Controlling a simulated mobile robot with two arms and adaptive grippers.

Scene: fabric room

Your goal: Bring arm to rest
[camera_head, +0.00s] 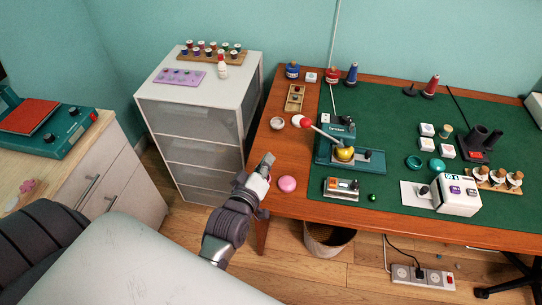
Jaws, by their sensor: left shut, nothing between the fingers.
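My left gripper (267,160) is shut and empty. Its arm comes up from the lower left, and its tip is over the left edge of the wooden desk (283,208). A pink round object (287,184) lies on the desk just to the right of the gripper, and the two look apart in the picture. My right gripper is not in view.
The desk's green mat (390,100) carries a teal device (340,128) with a yellow ball (344,154), and several small items. A white drawer unit (190,130) stands left of the desk. A basket (330,238) and a power strip (422,276) are on the floor.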

